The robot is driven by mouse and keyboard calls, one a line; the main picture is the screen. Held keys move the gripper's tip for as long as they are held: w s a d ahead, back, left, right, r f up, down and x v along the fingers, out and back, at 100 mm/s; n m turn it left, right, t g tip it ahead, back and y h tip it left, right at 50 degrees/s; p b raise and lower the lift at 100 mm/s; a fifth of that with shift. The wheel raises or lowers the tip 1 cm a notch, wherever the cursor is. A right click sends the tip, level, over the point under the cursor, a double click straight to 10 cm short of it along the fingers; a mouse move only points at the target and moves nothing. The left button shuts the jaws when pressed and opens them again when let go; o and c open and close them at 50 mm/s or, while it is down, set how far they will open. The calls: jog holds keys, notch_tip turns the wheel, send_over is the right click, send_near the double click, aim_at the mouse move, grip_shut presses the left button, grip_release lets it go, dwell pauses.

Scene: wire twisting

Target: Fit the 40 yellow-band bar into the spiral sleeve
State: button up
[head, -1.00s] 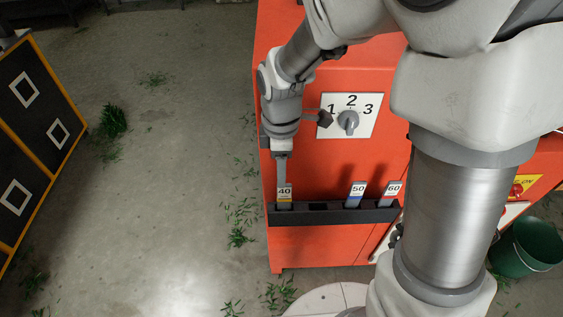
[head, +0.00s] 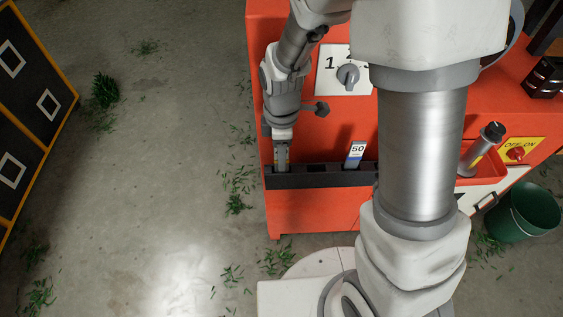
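The 40 yellow-band bar (head: 281,157) stands upright in the left end of the dark rack (head: 325,178) on the front of the red machine. My gripper (head: 281,160) points down over this bar, its fingers at the bar's upper part. The number label is covered and only a little yellow shows. Whether the fingers are closed on the bar or just around it cannot be told. I cannot make out the spiral sleeve for certain in the head view.
The 50 bar (head: 356,153) with a blue band stands in the same rack. My arm hides the rack's right end. A grey cylinder with a black knob (head: 481,148) sits at the right, near the red switch (head: 515,153). A green bucket (head: 522,212) stands on the floor.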

grip_shut()
dwell(1.3)
